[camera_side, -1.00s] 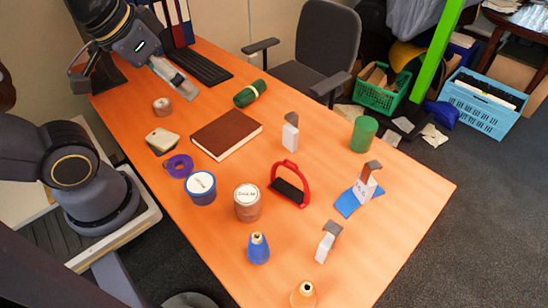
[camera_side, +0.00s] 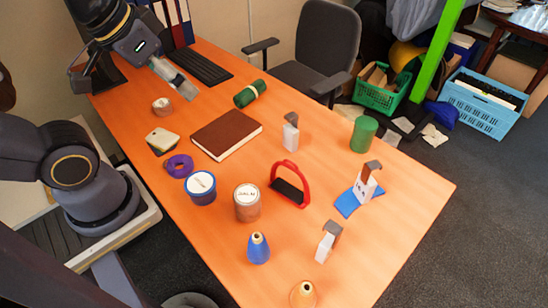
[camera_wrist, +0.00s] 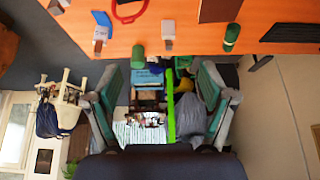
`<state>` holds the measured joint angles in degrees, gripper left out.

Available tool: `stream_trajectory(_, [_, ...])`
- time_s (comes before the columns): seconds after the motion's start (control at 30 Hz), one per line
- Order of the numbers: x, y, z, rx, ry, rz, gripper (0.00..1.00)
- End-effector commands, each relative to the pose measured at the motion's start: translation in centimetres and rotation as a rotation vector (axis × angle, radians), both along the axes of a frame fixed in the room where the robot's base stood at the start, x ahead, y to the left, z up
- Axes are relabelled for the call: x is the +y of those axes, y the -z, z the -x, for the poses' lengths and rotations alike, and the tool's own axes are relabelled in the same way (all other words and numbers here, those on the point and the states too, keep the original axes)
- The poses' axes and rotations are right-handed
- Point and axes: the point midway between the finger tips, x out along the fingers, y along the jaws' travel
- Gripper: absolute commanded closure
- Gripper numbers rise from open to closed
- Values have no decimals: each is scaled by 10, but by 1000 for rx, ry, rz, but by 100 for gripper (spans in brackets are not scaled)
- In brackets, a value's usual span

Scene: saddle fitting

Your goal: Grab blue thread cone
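The blue thread cone (camera_side: 258,249) stands upright on the orange table near its front edge, with a pale tip. An orange thread cone (camera_side: 303,295) stands nearer the camera at the bottom edge of the side view. My gripper (camera_side: 188,90) is raised over the far left part of the table, far from the blue cone. In the wrist view my gripper (camera_wrist: 165,105) has its two fingers wide apart with nothing between them. The blue cone is not seen in the wrist view.
Near the blue cone stand a brown tin (camera_side: 247,204), a blue tin (camera_side: 201,188), a white block with a grey top (camera_side: 327,243) and a red stirrup (camera_side: 290,184). A brown book (camera_side: 226,134) and a green roll (camera_side: 250,94) lie farther back.

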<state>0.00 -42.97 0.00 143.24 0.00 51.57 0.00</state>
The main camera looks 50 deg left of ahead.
Motion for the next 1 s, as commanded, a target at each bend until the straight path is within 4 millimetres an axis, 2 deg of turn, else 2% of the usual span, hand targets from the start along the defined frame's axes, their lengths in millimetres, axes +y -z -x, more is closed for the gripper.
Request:
stream_trajectory(0.33, [0,0,0,-2,-23,12,22])
stream_trajectory(0.47, [0,-5,-7,-36,-140,81,22])
stream_trajectory(0.57, [-2,-7,-21,-50,-287,180,22])
stream_trajectory(0.67, [-20,5,-42,5,-403,285,22])
stream_trajectory(0.77, [-46,25,-59,87,-479,348,22])
stream_trajectory(0.9, [-96,68,-70,233,-547,366,22])
stream_trajectory(1.0, [-134,109,-63,338,-551,311,22])
